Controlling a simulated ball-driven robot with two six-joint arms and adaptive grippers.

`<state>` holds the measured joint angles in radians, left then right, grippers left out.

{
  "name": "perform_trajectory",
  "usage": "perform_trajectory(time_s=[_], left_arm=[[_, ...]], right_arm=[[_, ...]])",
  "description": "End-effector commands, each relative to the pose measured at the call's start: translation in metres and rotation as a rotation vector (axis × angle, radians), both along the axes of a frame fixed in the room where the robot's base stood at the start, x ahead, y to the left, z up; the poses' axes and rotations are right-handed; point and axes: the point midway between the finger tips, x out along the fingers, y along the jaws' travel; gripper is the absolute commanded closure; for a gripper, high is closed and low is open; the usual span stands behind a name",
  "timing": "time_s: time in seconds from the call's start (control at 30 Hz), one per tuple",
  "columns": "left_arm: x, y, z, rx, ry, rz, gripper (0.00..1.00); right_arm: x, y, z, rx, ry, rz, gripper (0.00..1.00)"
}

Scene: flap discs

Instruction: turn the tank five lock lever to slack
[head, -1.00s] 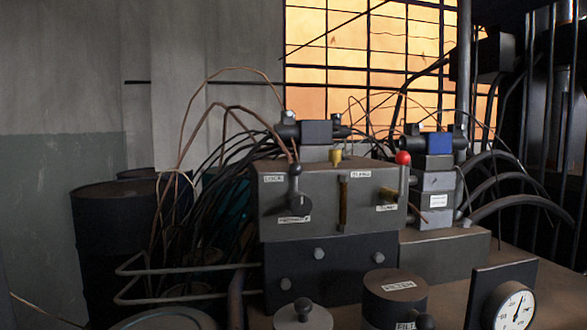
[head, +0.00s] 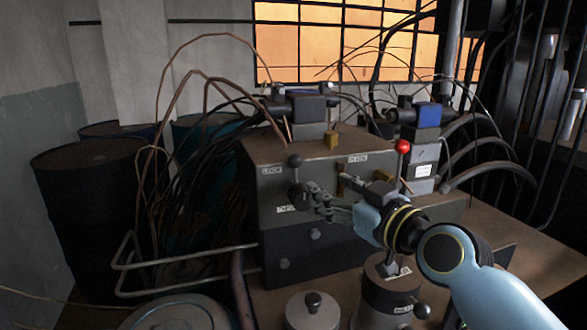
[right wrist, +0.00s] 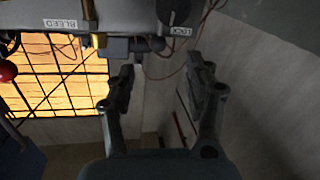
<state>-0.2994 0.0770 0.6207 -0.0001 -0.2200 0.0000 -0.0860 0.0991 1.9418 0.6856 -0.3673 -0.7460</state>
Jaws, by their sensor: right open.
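The lock lever (head: 295,162) is a dark lever with a round black knob, on the front left of a grey steel box (head: 318,158). It stands upright from a round dark hub (head: 297,190), with the LOCK label (head: 271,171) to the left of its knob. In the right wrist view the hub (right wrist: 174,12) and LOCK label (right wrist: 180,31) show at the top edge; the knob is not clear. My right gripper (head: 317,200) is open and empty, just right of the hub. I cannot tell whether it touches. My left gripper is out of view.
A red-knobbed lever (head: 403,147) stands at the box's right. A lidded black canister (head: 388,283) and a small round knobbed cap (head: 312,308) stand in front. Bent pipes (head: 185,254) and hanging cables crowd the left. Dark drums (head: 90,200) stand beyond.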

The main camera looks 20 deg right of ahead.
Motion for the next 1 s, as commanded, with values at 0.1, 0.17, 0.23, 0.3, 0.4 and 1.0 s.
perform_trajectory(time_s=[0.1, 0.17, 0.23, 0.3, 0.4, 1.0], left_arm=[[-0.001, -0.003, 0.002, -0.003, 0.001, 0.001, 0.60], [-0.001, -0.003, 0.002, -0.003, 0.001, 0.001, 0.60], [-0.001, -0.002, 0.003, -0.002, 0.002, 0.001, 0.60], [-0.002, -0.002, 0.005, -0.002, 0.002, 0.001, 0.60], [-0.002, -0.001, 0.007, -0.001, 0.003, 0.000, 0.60], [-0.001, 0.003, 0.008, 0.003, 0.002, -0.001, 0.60]], right_arm=[[0.009, 0.000, 0.014, 0.004, -0.036, -0.006, 0.47], [0.016, 0.002, 0.014, 0.004, -0.037, -0.007, 0.47], [0.027, 0.005, 0.014, 0.006, -0.037, -0.007, 0.47], [0.041, 0.008, 0.014, 0.005, -0.036, -0.006, 0.47], [0.062, 0.013, 0.014, 0.005, -0.036, -0.006, 0.47], [0.108, 0.024, 0.012, 0.002, -0.033, -0.006, 0.47]])
